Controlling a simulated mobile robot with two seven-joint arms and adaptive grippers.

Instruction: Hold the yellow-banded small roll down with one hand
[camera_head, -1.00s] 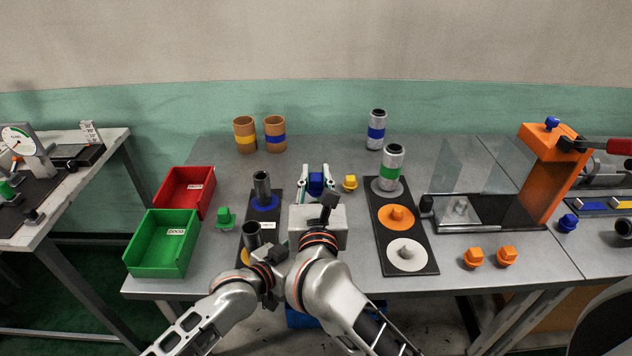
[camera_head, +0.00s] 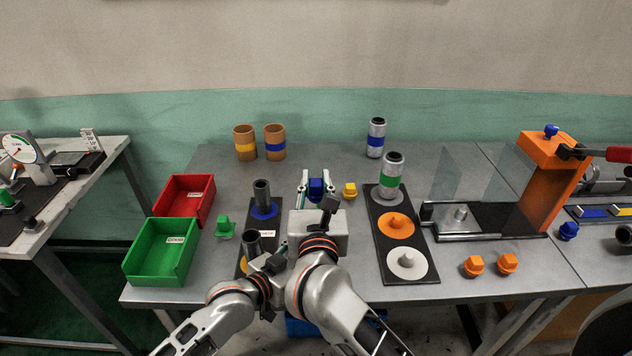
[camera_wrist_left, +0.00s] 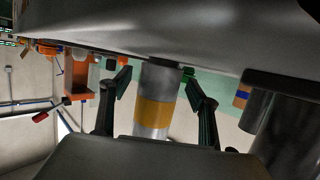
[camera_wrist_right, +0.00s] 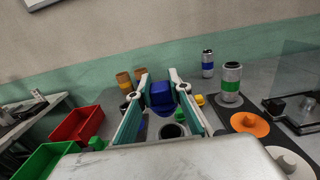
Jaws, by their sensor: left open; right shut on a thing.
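The yellow-banded small roll (camera_wrist_left: 154,112) is grey with a wide yellow band in the left wrist view. It stands between the spread fingers of my open left gripper (camera_wrist_left: 158,82), with gaps showing beside it. In the head view a dark-topped roll (camera_head: 252,243) stands over a yellow patch, beside my left wrist; the left fingers are hard to make out there. My right gripper (camera_head: 316,178) is shut on a blue knob (camera_head: 316,187), which also shows between its fingers in the right wrist view (camera_wrist_right: 161,97).
A second dark roll (camera_head: 262,193) stands on a blue disc. Green (camera_head: 225,228) and yellow (camera_head: 350,191) knobs lie nearby. Red (camera_head: 206,205) and green (camera_head: 146,266) bins stand left. A black board (camera_head: 413,236) with a green-banded roll (camera_head: 390,178) lies right of my right arm.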

